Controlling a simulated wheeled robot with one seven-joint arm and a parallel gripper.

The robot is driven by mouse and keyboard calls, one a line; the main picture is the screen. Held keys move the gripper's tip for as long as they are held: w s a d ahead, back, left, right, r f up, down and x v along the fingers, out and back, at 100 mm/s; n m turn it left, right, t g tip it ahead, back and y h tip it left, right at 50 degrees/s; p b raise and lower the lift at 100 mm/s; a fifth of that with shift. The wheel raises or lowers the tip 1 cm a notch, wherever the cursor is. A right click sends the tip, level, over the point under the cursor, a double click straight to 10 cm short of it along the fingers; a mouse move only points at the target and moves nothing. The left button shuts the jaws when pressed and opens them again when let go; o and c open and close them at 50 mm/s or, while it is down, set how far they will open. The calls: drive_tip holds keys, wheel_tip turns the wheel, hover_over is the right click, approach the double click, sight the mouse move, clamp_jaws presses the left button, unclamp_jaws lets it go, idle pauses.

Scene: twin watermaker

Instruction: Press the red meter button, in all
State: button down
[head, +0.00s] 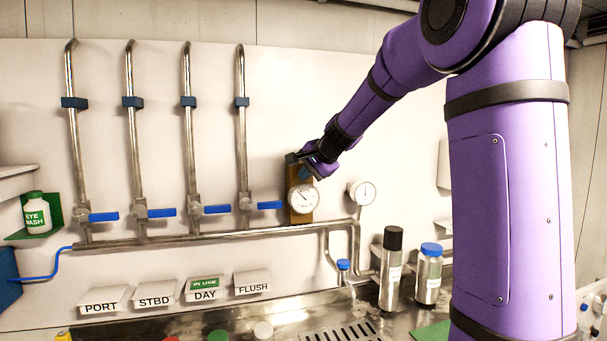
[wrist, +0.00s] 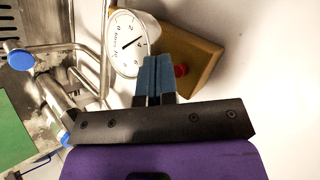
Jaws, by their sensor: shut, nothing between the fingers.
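The meter is a brown box (head: 292,172) on the white wall panel with a round white dial (head: 303,198) on its lower front. In the wrist view, the brown box (wrist: 204,58) and the dial (wrist: 126,44) show beyond my fingers. The red button (wrist: 181,71) shows on the box just right of my fingertips, partly hidden by them. My gripper (wrist: 156,60) is shut and empty, its blue fingertips in front of the box beside the button. I cannot tell whether they touch. In the head view my gripper (head: 305,171) covers the upper box and hides the button.
A second gauge (head: 362,192) is on the wall to the right. Several pipes with blue valve handles (head: 218,209) stand to the left. Below are a black-capped bottle (head: 390,270), a blue-capped bottle (head: 428,275) and label holders (head: 205,290) over a metal counter.

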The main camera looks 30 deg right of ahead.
drive_tip(key=shift+w+d, duration=0.1)
drive_tip(key=shift+w, duration=0.2)
drive_tip(key=shift+w+d, duration=0.1)
drive_tip(key=shift+w, duration=0.35)
idle(0.8)
drive_tip(key=shift+s, duration=0.15)
drive_tip(key=shift+s+a, duration=0.2)
drive_tip(key=shift+s, duration=0.5)
drive_tip(key=shift+s, duration=0.1)
drive_tip(key=s, duration=0.2)
drive_tip(key=s+a, duration=0.1)
drive_tip(key=s, duration=0.1)
drive_tip(key=shift+s+a, duration=0.2)
drive_tip(key=shift+s, duration=0.1)
idle(0.9)
